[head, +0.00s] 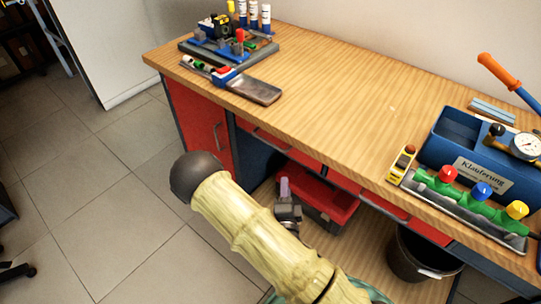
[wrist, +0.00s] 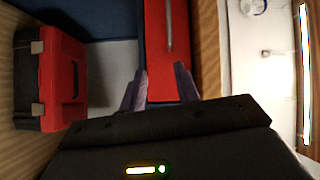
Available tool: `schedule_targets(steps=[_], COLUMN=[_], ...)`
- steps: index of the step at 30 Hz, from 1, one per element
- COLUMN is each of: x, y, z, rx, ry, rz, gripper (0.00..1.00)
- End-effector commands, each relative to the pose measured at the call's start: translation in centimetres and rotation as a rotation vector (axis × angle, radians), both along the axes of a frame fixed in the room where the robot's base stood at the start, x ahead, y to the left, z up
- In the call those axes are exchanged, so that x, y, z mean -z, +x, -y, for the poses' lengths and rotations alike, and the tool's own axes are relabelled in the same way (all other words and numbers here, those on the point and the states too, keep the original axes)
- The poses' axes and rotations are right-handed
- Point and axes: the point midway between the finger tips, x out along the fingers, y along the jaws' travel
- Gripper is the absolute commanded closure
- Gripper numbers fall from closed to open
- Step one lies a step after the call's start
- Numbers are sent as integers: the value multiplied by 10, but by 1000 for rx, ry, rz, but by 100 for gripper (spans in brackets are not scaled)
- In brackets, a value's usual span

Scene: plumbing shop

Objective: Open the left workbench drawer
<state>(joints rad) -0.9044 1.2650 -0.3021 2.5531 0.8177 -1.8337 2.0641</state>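The workbench (head: 330,95) has a wooden top with red drawer fronts under its front edge. The left drawer (head: 285,148) looks shut, flush under the top. In the wrist view its red front (wrist: 160,65) fills the upper middle, turned sideways, with a slim grey bar handle (wrist: 168,25) running lengthwise. My gripper (wrist: 160,80) is open and empty. Its two purple fingers are spread in front of the red front, with the handle ahead of them and apparently not between them. In the head view my gripper (head: 284,190) shows below the drawer, partly hidden by my arm.
A red toolbox (wrist: 52,80) stands on the lower shelf beneath the drawers. A dark bucket (head: 415,262) stands below the right side. A red cabinet door (head: 200,125) is at the bench's left end. Tools and a blue box (head: 455,140) lie on top.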

Motion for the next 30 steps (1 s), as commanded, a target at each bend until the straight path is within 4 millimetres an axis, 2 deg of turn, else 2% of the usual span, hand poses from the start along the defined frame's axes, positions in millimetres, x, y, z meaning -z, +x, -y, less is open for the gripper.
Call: schedule_targets(steps=[1, 6, 17, 23, 30], x=[9, 7, 6, 7, 5], y=[-7, -18, -18, -9, 13], z=[-8, -23, -24, -24, -26], rx=[-50, -144, -149, -145, -143], ry=[10, 53, 59, 61, 61], rz=[42, 120, 125, 127, 127], gripper=[68, 68, 68, 68, 68])
